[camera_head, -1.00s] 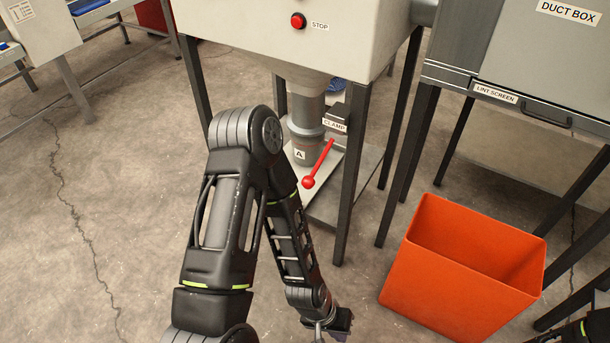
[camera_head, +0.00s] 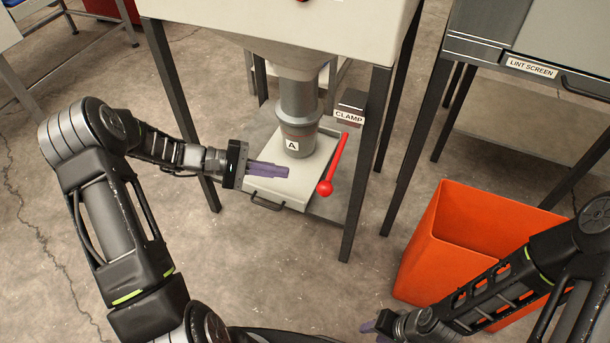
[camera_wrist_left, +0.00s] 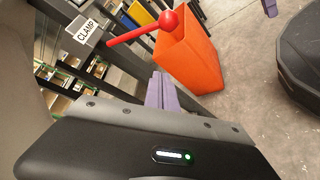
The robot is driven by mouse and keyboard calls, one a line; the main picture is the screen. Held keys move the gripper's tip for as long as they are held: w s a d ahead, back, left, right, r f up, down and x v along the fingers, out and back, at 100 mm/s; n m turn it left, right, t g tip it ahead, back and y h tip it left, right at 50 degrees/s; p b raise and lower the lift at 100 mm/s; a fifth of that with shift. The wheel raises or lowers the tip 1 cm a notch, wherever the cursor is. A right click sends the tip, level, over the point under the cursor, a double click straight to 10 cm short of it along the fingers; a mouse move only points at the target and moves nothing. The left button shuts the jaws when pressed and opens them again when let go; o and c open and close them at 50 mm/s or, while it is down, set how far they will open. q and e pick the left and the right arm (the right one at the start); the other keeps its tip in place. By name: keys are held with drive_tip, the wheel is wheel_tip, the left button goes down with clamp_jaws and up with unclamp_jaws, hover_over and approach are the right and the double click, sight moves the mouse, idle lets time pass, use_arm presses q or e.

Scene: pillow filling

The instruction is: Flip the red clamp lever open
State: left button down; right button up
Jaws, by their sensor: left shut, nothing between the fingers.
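The red clamp lever (camera_head: 334,165) hangs beside the nozzle marked A, slanting down to a round red knob at its lower left end. The CLAMP label (camera_head: 349,116) is just above it. My left gripper (camera_head: 287,171) is shut and empty, left of the knob and apart from it. In the left wrist view the lever (camera_wrist_left: 135,33) lies beyond the shut fingertips (camera_wrist_left: 161,75), its knob in front of the orange bin. My right gripper (camera_head: 370,326) is at the bottom edge, partly hidden by its arm; its fingers are too small to judge.
The nozzle (camera_head: 298,100) comes down over a pale tray (camera_head: 265,190) with a front handle. Dark machine legs (camera_head: 365,165) stand close to the right of the lever. An orange bin (camera_head: 425,250) stands on the floor at right, partly behind my right arm.

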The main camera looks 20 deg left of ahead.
sight(335, 164)
use_arm(q)
drive_tip(key=shift+s+d+r, duration=0.2)
drive_tip(key=shift+d+r, duration=0.05)
drive_tip(key=d+p, duration=0.1)
drive_tip(key=d, duration=0.8)
drive_tip(key=shift+d+f+p, duration=0.25)
drive_tip(key=shift+d+p, duration=0.05)
drive_tip(key=shift+p, duration=0.1)
drive_tip(key=shift+r, duration=0.15)
idle(0.3)
